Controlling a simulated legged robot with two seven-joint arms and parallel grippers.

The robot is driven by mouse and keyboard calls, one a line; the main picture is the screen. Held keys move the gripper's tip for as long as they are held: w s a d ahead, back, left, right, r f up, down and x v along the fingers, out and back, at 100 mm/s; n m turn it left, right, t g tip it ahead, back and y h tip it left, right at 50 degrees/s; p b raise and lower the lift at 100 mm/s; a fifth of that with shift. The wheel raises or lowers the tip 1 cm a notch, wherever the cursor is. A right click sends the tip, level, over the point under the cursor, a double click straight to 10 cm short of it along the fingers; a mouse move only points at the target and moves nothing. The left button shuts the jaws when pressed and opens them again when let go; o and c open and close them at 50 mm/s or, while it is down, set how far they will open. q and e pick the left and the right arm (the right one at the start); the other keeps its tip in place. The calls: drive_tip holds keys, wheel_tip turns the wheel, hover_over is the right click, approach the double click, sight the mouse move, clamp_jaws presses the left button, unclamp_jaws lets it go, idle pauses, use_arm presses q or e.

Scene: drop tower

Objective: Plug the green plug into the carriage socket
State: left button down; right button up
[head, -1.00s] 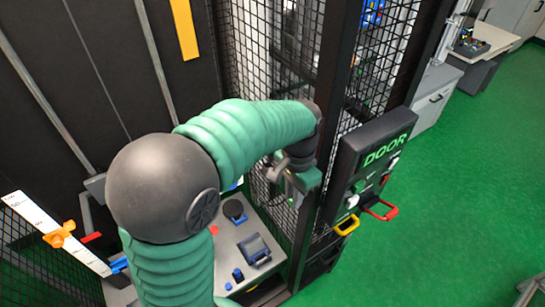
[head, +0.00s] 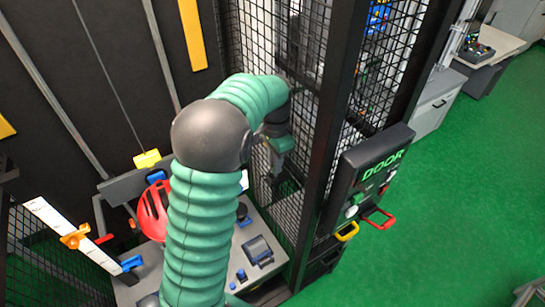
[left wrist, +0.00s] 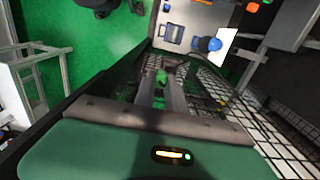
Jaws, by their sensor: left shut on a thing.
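My left gripper (left wrist: 160,92) is shut on a small green thing, likely the green plug (left wrist: 160,76), which shows between its fingers in the left wrist view. In the head view my left gripper (head: 284,165) hangs by the black mesh at the tower's right side, above the grey base; the plug cannot be made out there. A grey bar with a yellow block (head: 147,159) and a blue part (head: 155,177) is at the tower's back left, perhaps the carriage. I cannot make out its socket. My right gripper is not in view.
A red slotted rounded thing (head: 152,212) stands partly behind my left arm. The grey base (head: 272,226) carries dark and blue fittings. A white scale (head: 70,236) with an orange marker is at left. A black post and the DOOR panel (head: 370,172) stand right of the gripper.

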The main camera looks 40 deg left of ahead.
use_arm(q)
drive_tip(key=a+f+p, duration=0.1)
drive_tip(key=w+a+f+p, duration=0.1)
drive_tip(key=f+p, duration=0.1)
drive_tip(key=shift+s+d+f, duration=0.1)
drive_tip(key=shift+f, duration=0.05)
drive_tip(key=c, duration=1.6)
unclamp_jaws()
drive_tip(key=shift+o, duration=1.1)
drive_tip(key=shift+w+f, duration=0.1)
drive_tip(key=shift+w, duration=0.1)
drive_tip(key=shift+w+a, duration=0.15)
drive_tip(key=shift+a, duration=0.2)
